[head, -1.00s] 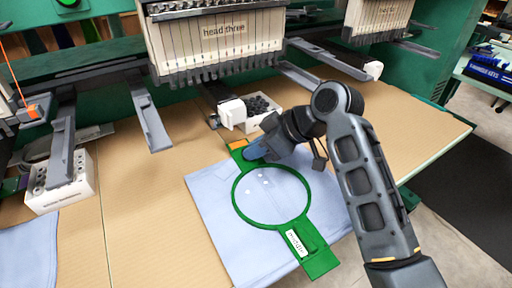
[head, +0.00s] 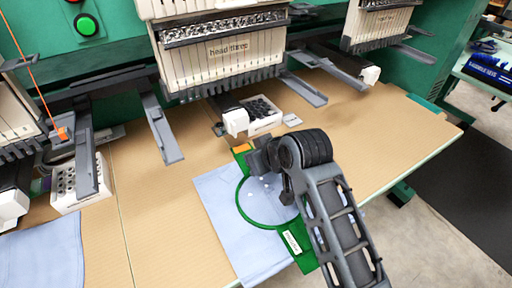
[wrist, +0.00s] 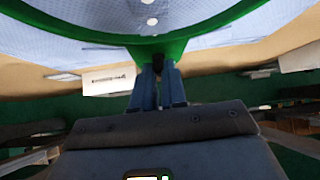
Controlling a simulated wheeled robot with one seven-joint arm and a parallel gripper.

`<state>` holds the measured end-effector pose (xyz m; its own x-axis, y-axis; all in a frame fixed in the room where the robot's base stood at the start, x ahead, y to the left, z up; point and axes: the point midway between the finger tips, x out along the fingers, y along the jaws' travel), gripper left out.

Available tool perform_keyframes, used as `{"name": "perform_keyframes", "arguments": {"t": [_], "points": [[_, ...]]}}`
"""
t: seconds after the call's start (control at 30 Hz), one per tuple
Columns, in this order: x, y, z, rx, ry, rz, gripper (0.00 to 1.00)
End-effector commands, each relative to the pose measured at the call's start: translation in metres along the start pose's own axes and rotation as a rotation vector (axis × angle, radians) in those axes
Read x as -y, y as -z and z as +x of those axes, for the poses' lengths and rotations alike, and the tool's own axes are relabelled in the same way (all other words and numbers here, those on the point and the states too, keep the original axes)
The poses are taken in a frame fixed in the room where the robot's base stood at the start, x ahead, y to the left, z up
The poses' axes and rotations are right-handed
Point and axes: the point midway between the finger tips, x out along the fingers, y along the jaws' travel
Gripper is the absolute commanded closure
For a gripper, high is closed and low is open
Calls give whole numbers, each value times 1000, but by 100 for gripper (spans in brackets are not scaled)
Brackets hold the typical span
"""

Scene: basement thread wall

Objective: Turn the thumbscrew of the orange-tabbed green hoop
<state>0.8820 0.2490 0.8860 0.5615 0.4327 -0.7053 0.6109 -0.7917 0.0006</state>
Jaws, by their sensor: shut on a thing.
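The green hoop (head: 243,206) lies on light blue cloth (head: 217,196) on the table. Its orange tab (head: 242,148) shows at the far end, and a white label (head: 291,242) is on its near end. My gripper (head: 262,160) is at the far end of the hoop, beside the orange tab. In the wrist view the blue fingers of my gripper (wrist: 158,78) are shut on a small dark piece, the thumbscrew (wrist: 158,68), at the edge of the green hoop (wrist: 160,45). The fingers hide most of the thumbscrew. My arm covers the hoop's right side in the head view.
Embroidery machine heads, one marked "head three" (head: 228,48), stand behind the table with grey arms reaching over it. White boxes of dark spools (head: 262,115) stand near them. More blue cloth (head: 40,262) lies at left. The table (head: 150,215) is clear between the cloths.

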Motion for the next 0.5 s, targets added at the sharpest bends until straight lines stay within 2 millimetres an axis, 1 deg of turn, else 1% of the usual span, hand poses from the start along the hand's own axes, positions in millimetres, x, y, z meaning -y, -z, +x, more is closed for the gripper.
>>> {"name": "perform_keyframes", "arguments": {"t": [0.03, 0.23, 0.5], "points": [[2, 3, -2, -1, -17, 17, 100], [3, 2, -1, -1, -73, 74, 100], [3, 1, 0, -1, -102, 101, 100]]}}
